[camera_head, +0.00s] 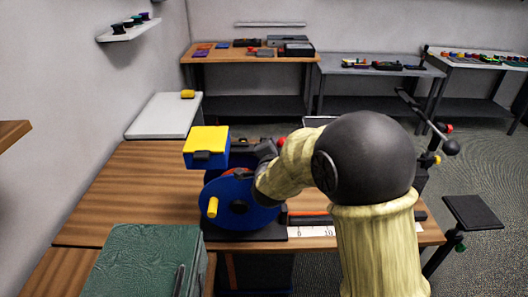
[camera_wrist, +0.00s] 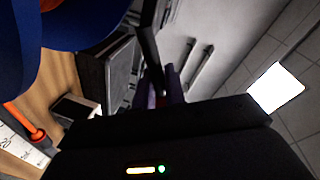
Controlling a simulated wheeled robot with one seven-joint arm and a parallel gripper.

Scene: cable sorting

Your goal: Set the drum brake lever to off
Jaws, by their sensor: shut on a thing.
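The blue cable drum (camera_head: 238,203) stands on the wooden bench, with a yellow crank knob (camera_head: 212,207) and a dark hub. Its blue side also shows at the upper left of the wrist view (camera_wrist: 85,20). My gripper (camera_wrist: 163,88) is shut on a dark, thin bar, seemingly the brake lever (camera_wrist: 149,40), which runs upward from between the fingers in the wrist view. In the head view my arm and wrist hide the fingertips and the lever, behind the drum's upper right. The lever's setting cannot be read.
A blue box with a yellow top (camera_head: 207,137) stands behind the drum. A white ruler (camera_head: 312,231) and an orange-and-black tool (camera_head: 308,215) lie at the right. A green case (camera_head: 135,262) sits at front left. The bench's left part (camera_head: 120,200) is clear.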

